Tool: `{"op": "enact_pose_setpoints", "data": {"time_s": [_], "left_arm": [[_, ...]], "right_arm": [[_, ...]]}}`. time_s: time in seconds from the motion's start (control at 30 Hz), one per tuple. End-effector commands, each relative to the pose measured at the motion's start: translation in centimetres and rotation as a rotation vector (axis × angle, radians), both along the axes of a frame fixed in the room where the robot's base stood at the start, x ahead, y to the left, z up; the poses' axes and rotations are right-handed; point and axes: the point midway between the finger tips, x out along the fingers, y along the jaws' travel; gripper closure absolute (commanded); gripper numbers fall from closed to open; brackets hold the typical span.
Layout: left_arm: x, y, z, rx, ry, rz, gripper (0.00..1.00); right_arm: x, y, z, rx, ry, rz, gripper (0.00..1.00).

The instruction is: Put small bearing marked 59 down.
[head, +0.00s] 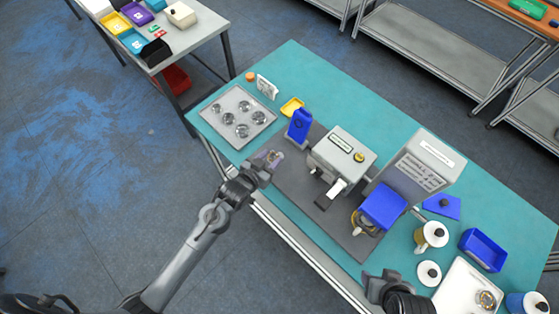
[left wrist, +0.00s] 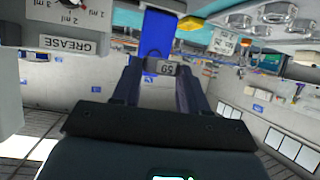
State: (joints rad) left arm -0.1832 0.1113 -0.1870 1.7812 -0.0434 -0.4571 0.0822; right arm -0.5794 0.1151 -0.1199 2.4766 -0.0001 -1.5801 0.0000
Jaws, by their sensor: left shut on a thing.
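The small bearing (left wrist: 161,68), with the number 59 on its face, sits between the fingertips of my left gripper (left wrist: 158,82) in the left wrist view. In the head view, my left gripper (head: 270,158) is shut on it at the front left edge of the dark grey mat (head: 290,179), and the bearing is hard to make out there. A metal tray (head: 263,118) with several bearings lies to the upper left of the gripper. My right gripper (head: 382,284) is at the table's front edge; its fingers are not clear.
A blue upright holder (head: 299,125) stands just beyond my left gripper. A grey machine (head: 342,149), labelled GREASE in the wrist view (left wrist: 68,43), is to the right. A yellow dish (head: 292,107) and a white sign (head: 267,87) are behind.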

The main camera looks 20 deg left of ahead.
Motion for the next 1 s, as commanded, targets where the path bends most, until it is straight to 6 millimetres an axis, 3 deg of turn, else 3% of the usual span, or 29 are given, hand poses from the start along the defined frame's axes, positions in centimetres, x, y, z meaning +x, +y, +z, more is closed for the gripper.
{"op": "enact_pose_setpoints", "data": {"time_s": [0.03, 0.1, 0.3, 0.5, 0.73, 1.0], "left_arm": [[1.2, 0.0, -2.0, 0.001, -0.004, -0.010, 0.88], [2.5, 0.0, -2.8, 0.000, -0.004, -0.019, 0.88], [5.5, 0.4, -2.8, 0.001, -0.005, -0.020, 0.88], [6.9, 0.4, -1.8, 0.000, -0.003, -0.018, 0.88], [7.0, 0.4, -1.6, 0.000, 0.000, -0.018, 0.88], [7.0, 0.5, -2.7, -0.001, 0.002, -0.017, 0.88]], "right_arm": [[0.0, 0.0, -2.3, 0.001, 0.000, -0.001, 0.45], [0.0, 0.0, -3.6, 0.001, -0.001, -0.001, 0.45], [0.0, 0.0, -6.1, 0.001, -0.001, 0.000, 0.45], [0.0, 0.0, -7.0, -0.001, -0.002, 0.002, 0.45], [0.0, -0.2, -6.9, -0.009, -0.004, 0.007, 0.45], [0.0, -0.2, -6.9, -0.009, -0.004, 0.007, 0.45]]}}
